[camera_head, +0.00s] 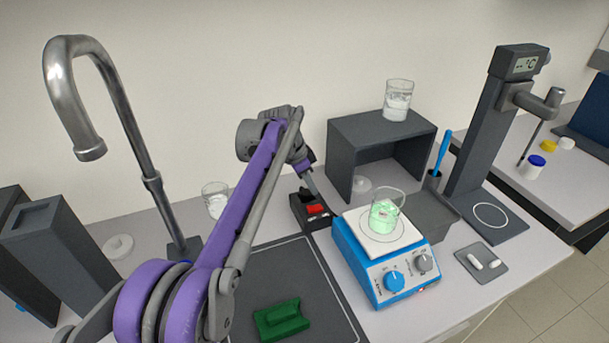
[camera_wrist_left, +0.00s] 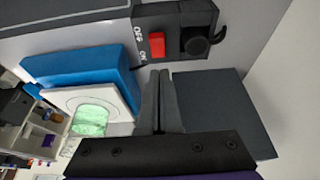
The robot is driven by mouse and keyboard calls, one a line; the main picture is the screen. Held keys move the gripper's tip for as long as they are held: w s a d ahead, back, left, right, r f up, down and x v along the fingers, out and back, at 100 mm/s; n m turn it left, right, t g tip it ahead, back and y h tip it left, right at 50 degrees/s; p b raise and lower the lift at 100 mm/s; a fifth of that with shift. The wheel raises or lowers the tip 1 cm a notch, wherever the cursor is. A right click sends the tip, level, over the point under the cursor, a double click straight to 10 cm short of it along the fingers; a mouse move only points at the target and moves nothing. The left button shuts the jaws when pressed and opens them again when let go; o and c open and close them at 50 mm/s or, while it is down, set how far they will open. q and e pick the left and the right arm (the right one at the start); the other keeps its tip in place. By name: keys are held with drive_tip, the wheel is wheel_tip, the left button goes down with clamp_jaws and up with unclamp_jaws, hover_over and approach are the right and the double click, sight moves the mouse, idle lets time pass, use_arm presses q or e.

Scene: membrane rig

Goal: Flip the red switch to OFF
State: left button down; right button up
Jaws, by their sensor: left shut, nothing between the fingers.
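I cannot tell which way the rocker is tipped. My left gripper (camera_head: 314,194) points down just above the box. In the wrist view my left gripper (camera_wrist_left: 159,74) is shut and empty, its fingertips close to the red switch; contact cannot be made out. My right gripper is not in view.
A blue hotplate (camera_head: 385,280) with a beaker of green liquid (camera_head: 384,217) stands close to the switch box. A dark shelf (camera_head: 352,150) carries another beaker (camera_head: 397,100). A tall tap (camera_head: 130,125) stands left. A green block (camera_head: 282,320) lies on the dark mat (camera_head: 250,278).

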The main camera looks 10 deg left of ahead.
sight(308, 208)
use_arm(q)
drive_tip(key=shift+s+a+f, duration=0.1)
drive_tip(key=shift+a+f, duration=0.1)
drive_tip(key=shift+f, duration=0.55)
drive_tip(key=shift+s+a+f, duration=0.15)
drive_tip(key=shift+f, duration=0.6)
drive_tip(key=shift+s+a+f, duration=0.1)
drive_tip(key=shift+a+f, duration=0.1)
drive_tip(key=shift+f, duration=0.55)
drive_tip(key=shift+s+a+f+t+h+b, duration=0.2)
drive_tip(key=shift+a+f+t+h+b, duration=0.15)
drive_tip(key=shift+f+h+b, duration=0.2)
drive_tip(key=shift+s+f, duration=0.1)
drive_tip(key=shift+d+r, duration=0.15)
drive_tip(key=shift+r, duration=0.05)
drive_tip(key=shift+w+d+r+p, duration=0.3)
drive_tip(key=shift+w+d+p, duration=0.05)
drive_tip(key=shift+w, duration=0.05)
drive_tip(key=shift+w+d, duration=0.1)
drive_tip(key=shift+d, duration=0.05)
